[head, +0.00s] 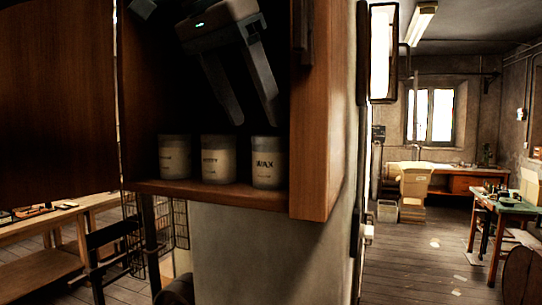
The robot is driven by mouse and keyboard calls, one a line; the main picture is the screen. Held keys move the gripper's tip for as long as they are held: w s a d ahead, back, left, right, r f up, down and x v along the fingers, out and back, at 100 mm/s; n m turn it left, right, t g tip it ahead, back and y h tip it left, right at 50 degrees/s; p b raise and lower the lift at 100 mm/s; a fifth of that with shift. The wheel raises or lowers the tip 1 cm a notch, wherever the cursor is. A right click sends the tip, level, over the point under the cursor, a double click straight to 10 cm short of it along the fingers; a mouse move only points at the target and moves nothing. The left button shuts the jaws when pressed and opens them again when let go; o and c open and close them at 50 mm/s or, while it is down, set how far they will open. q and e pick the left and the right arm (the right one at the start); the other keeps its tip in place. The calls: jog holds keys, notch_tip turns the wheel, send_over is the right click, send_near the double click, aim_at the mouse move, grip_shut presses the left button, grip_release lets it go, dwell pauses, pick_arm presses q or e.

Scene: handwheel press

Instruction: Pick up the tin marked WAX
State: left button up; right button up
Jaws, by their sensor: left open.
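The tin marked WAX (267,164) stands upright on the cabinet shelf (210,192), the rightmost in a row of three. The middle tin (219,160) has a label I cannot read surely, and the left tin (174,157) is dimmer, its label unreadable. My left gripper (254,121) comes down from above inside the cabinet, fingers pointing down and apart. My right gripper is not in view.
The cabinet's right side wall (322,150) stands close to the right of the WAX tin. An open wooden door (58,100) fills the left. Workbenches (40,250) stand low on the left; a green-topped table (508,204) and open floor lie at the right.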

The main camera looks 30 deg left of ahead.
aim_at(263, 136)
pick_arm(q)
jog(key=shift+p+x, duration=0.35)
jog(key=shift+x, duration=1.85)
jog(key=shift+w+f+p, duration=0.3)
jog(key=shift+f+p, duration=0.1)
jog(key=shift+p, duration=0.2)
jog(key=p+x, duration=0.1)
jog(key=x, duration=0.2)
jog(key=shift+w+a, duration=0.1)
jog(key=shift+a, duration=0.05)
jog(key=shift+w+f, duration=0.25)
jog(key=shift+f, duration=0.25)
jog(key=c, duration=1.1)
